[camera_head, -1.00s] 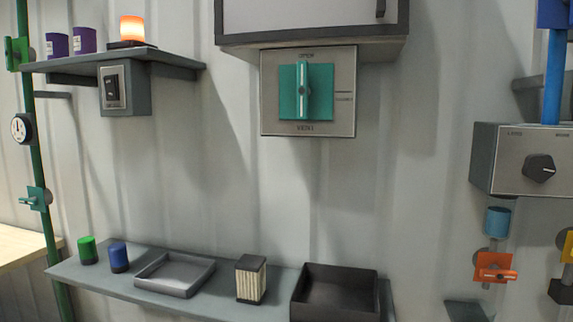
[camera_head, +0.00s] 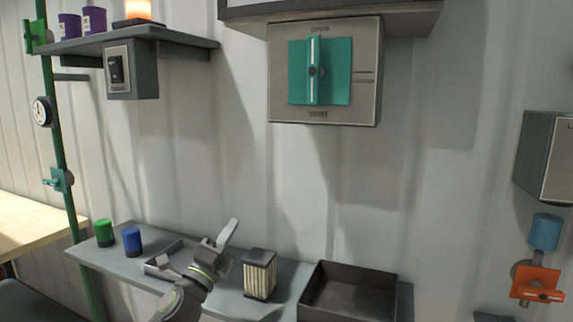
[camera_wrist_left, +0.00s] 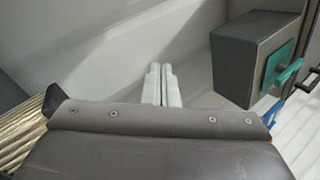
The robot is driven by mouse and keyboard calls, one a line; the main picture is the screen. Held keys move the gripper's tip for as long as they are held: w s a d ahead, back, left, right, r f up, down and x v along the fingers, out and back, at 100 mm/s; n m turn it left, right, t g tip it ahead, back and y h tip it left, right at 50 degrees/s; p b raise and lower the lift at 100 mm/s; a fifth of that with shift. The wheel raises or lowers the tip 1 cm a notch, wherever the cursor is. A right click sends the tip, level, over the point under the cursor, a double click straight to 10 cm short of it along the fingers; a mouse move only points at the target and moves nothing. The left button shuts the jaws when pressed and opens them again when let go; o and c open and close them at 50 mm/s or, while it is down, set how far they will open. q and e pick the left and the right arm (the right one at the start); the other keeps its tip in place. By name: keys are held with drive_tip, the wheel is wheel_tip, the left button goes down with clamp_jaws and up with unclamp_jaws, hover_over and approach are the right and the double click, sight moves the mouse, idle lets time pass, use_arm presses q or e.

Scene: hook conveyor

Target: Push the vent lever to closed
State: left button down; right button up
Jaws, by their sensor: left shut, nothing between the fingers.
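The vent panel (camera_head: 361,98) is a grey metal plate on the wall, with OPEN above and VENT below. Its teal vent lever (camera_head: 314,72) stands upright, pointing at OPEN, on a teal square. In the left wrist view the teal lever (camera_wrist_left: 288,73) shows edge-on at the upper right, on the side of a dark box. My left gripper (camera_head: 230,228) is in front of the lower shelf, below and left of the vent panel, well apart from the lever. It is shut and empty; its fingertips (camera_wrist_left: 162,68) lie together in the left wrist view. My right gripper is not in view.
The lower shelf (camera_head: 120,262) holds green and blue cylinders, a shallow grey tray, a ribbed block (camera_head: 260,274) and a dark open tray (camera_head: 318,312). A dark cabinet overhangs the vent panel. The wall between the shelf and panel is clear.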

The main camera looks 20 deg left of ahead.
use_arm(q)
drive_tip(key=d+r+m+g+h, duration=0.1)
drive_tip(key=d+r+m+h, duration=0.1)
drive_tip(key=r+m+h, duration=0.5)
drive_tip(key=d+r+m+g+h, duration=0.1)
drive_tip(key=d+r+m+h, duration=0.2)
drive_tip(key=r+m+h, duration=0.35)
drive_tip(key=m+g, duration=1)
drive_tip(key=m, duration=1.3)
approach(314, 71)
drive_tip(key=w+a, duration=0.1)
drive_tip(key=a, duration=0.3)
drive_tip(key=s+a+r+m+y, duration=0.2)
drive_tip(key=s+a+r+m, duration=0.1)
drive_tip(key=a+r, duration=0.1)
drive_tip(key=shift+r+t+y, duration=0.3)
drive_tip(key=shift+r+y, duration=0.05)
drive_tip(key=shift+r, duration=0.1)
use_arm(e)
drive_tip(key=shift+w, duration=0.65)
use_arm(q)
drive_tip(key=shift+d, duration=0.15)
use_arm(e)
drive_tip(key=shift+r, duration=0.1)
